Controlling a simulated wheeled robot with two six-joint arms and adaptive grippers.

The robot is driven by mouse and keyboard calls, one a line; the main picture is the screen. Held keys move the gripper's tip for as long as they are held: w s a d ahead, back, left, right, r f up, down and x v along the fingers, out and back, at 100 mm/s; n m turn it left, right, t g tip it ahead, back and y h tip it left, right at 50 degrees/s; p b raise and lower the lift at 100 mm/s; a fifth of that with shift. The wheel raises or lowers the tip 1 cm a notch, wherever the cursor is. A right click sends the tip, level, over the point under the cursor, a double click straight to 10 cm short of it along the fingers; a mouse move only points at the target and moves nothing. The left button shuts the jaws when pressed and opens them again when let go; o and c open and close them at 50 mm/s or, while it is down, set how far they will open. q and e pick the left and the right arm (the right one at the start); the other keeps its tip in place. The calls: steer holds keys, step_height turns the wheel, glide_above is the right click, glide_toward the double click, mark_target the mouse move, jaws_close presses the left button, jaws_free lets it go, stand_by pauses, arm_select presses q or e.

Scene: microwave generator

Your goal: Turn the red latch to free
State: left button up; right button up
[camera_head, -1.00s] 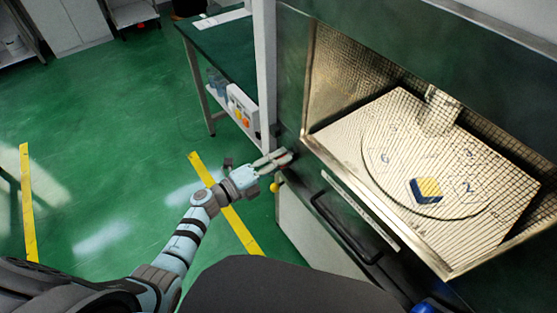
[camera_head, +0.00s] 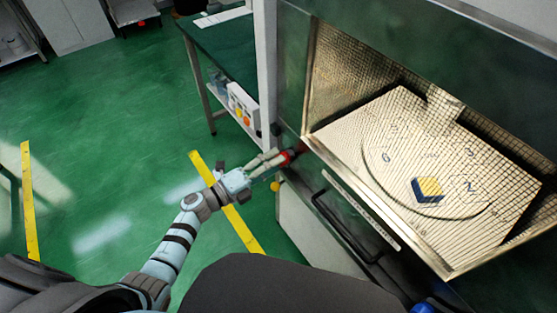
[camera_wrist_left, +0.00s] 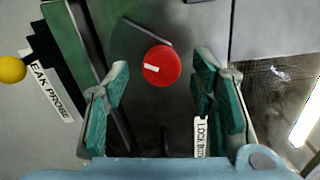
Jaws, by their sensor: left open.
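The red latch (camera_head: 291,156) shows on the front of the microwave generator, just beyond the fingertips of my left gripper (camera_head: 277,162). In the left wrist view the latch (camera_wrist_left: 161,65) is a round red knob with a small white mark on its face. A dark bar runs behind it to the upper left. My left gripper (camera_wrist_left: 160,85) is open there, with a green-padded finger on each side of the knob's line and clear gaps between. It holds nothing. Whether the fingertips reach around the knob I cannot tell. My right gripper is out of view.
A yellow ball (camera_wrist_left: 11,69) sits beside a "PROBE" label (camera_wrist_left: 53,94). A partly hidden "LOCK" label (camera_wrist_left: 201,137) is behind the right finger. The lit chamber holds a yellow-and-blue block (camera_head: 428,189). A dark handle (camera_head: 340,228) is below. Green floor (camera_head: 110,130) lies open at left.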

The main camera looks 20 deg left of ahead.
arm_select(q)
steer(key=v, duration=0.9)
steer(key=shift+s+a, duration=0.15)
